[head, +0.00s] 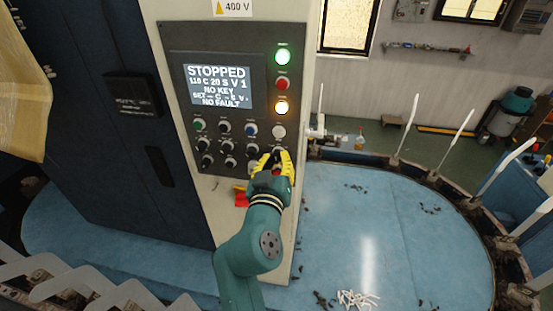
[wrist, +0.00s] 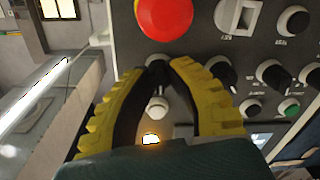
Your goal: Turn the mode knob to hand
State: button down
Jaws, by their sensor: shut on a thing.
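The control panel (head: 228,70) is on the front of the cabinet. My gripper (head: 275,160) is at its lower right corner. In the wrist view the two yellow fingers of my gripper (wrist: 159,66) come together at their tips on a small black knob (wrist: 157,62), shut on it. The fingers cover most of this knob, so its pointer and label cannot be read. A large red button (wrist: 163,18) is just beyond the fingertips. A white button (wrist: 157,104) shows between the fingers. The screen (head: 218,88) reads STOPPED, NO KEY and NO FAULT.
Several other black knobs (wrist: 269,71) sit close beside the fingers. A lit amber lamp (head: 281,107) is above my gripper. A red object (head: 241,197) is below the panel. The blue round platform (head: 400,215) is open to the right, with white pieces (head: 357,299) on it.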

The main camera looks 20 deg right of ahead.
jog(key=n+p, duration=0.1)
jog(key=n, duration=0.3)
jog(key=shift+r, duration=0.1)
jog(key=shift+n+p, duration=0.5)
jog(key=shift+n, duration=1.6)
jog(key=c, duration=0.9)
grip_release()
